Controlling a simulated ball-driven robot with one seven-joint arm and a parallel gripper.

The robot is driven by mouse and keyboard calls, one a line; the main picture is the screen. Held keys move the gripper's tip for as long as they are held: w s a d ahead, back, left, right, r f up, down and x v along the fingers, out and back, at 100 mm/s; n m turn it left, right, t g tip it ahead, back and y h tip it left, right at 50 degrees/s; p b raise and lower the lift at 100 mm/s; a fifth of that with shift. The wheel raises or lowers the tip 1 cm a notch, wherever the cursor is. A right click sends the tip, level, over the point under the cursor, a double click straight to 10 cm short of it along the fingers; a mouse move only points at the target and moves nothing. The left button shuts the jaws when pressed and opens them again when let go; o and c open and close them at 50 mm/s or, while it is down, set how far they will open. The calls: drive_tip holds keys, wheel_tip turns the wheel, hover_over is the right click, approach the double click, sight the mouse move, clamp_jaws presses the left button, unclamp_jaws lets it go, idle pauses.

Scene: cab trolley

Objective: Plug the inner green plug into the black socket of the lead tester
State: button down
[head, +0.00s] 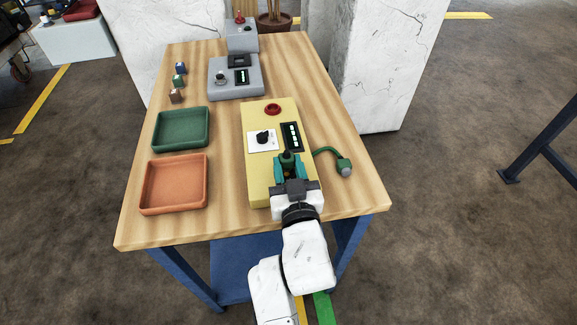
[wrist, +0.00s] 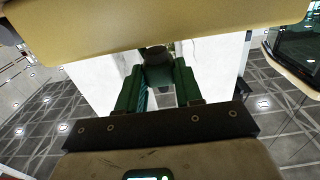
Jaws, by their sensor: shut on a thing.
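The lead tester (head: 256,180) is a yellow box on the table, with a red button at its far end and a lit dark panel. A black round part on a white plate (head: 263,139) may be the black socket; I cannot tell. My gripper (head: 289,162) is over the tester's near right part, shut on a green plug (wrist: 158,74) with a dark end. This plug also shows between the teal fingers in the head view (head: 288,157). A second green plug (head: 344,167) lies right of the tester on a green cable. In the wrist view the tester (wrist: 170,25) fills the top.
A green tray (head: 181,148) and an orange tray (head: 148,198) lie left of the tester. A grey device (head: 232,91) stands behind it, with small coloured blocks (head: 179,81) at the left. White pillars flank the table's far end.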

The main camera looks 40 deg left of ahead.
drive_tip(key=shift+f+b, duration=1)
drive_tip(key=shift+b, duration=0.25)
idle(0.5)
drive_tip(key=c, duration=0.7)
unclamp_jaws()
drive_tip(key=shift+o, duration=0.2)
drive_tip(key=v, duration=1)
drive_tip(key=shift+s+d+b, duration=0.25)
drive_tip(key=shift+s+b, duration=0.05)
drive_tip(key=shift+s, duration=0.05)
drive_tip(key=shift+d, duration=0.1)
